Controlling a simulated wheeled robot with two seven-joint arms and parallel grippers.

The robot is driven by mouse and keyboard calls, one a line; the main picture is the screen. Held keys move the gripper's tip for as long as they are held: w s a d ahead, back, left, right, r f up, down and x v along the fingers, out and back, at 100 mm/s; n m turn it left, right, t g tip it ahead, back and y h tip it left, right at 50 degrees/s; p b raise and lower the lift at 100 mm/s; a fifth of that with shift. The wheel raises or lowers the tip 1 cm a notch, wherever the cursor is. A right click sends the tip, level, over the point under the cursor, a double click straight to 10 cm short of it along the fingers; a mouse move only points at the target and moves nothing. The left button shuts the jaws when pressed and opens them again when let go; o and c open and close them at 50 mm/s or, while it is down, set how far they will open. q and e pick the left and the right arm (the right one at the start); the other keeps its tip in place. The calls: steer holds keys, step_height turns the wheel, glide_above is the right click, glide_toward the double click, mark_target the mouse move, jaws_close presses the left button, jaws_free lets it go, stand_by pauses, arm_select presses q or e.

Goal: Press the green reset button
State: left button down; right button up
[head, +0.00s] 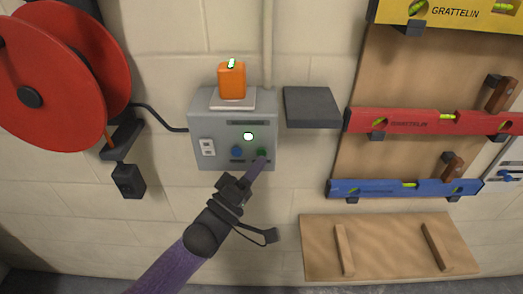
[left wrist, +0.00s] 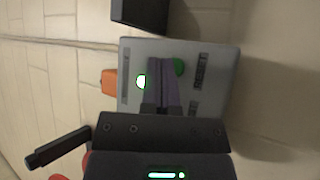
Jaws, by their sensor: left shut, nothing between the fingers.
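The green reset button (head: 261,153) is on the lower right front of a grey wall box (head: 226,120). In the left wrist view the green button (left wrist: 179,67) shows just right of my fingertips, by a label that appears to read RESET (left wrist: 201,70). My left gripper (head: 262,160) is shut and empty, its tips at the box front just below the button in the head view. I cannot tell whether the tips touch the button or the box. My right gripper is in neither view.
A blue button (head: 236,152), a lit lamp (head: 248,136) and a white socket (head: 207,147) share the box front. An orange device (head: 231,80) stands on top. A dark shelf (head: 311,107) juts out at right, and a red cable reel (head: 60,65) hangs at left.

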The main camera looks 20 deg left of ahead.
arm_select(q)
steer(key=s+p, duration=0.1)
steer(key=s, duration=0.1)
steer(key=s+d+p, duration=0.1)
steer(key=s+p, duration=0.1)
steer(key=s, duration=0.1)
steer(key=shift+d, duration=0.2)
steer(key=shift+w+f, duration=0.1)
stand_by(0.6)
